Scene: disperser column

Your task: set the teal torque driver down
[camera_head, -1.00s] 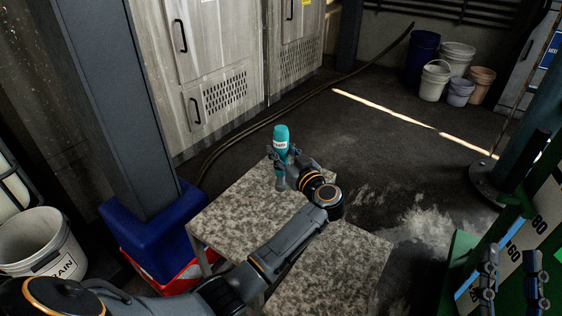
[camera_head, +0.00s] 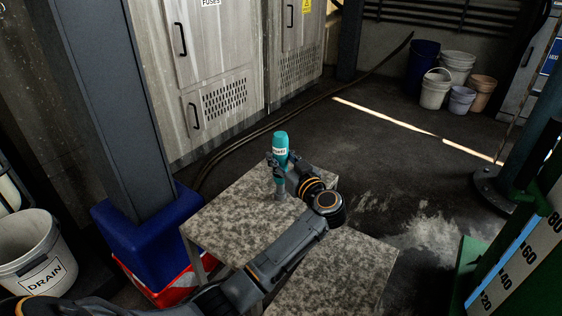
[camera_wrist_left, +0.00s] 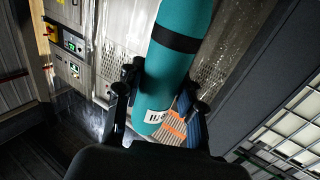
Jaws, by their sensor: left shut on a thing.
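The teal torque driver (camera_head: 280,147) stands about upright over the far part of the speckled stone-topped table (camera_head: 232,215) in the head view. It has a white label and a grey lower end. I cannot tell whether that end touches the top. My left gripper (camera_head: 279,165) is shut around the driver's body, reaching in from the right side of it. In the left wrist view the teal body (camera_wrist_left: 178,55), with a black band and partly hidden label, lies between the fingers (camera_wrist_left: 160,100). My right gripper is not in view.
A lower speckled surface (camera_head: 340,275) lies nearer, partly under my arm. A blue padded post base (camera_head: 150,235) and a white DRAIN bucket (camera_head: 38,255) are at left. Cabinets (camera_head: 215,60) stand behind. Buckets (camera_head: 436,90) are far right. The table top around the driver is clear.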

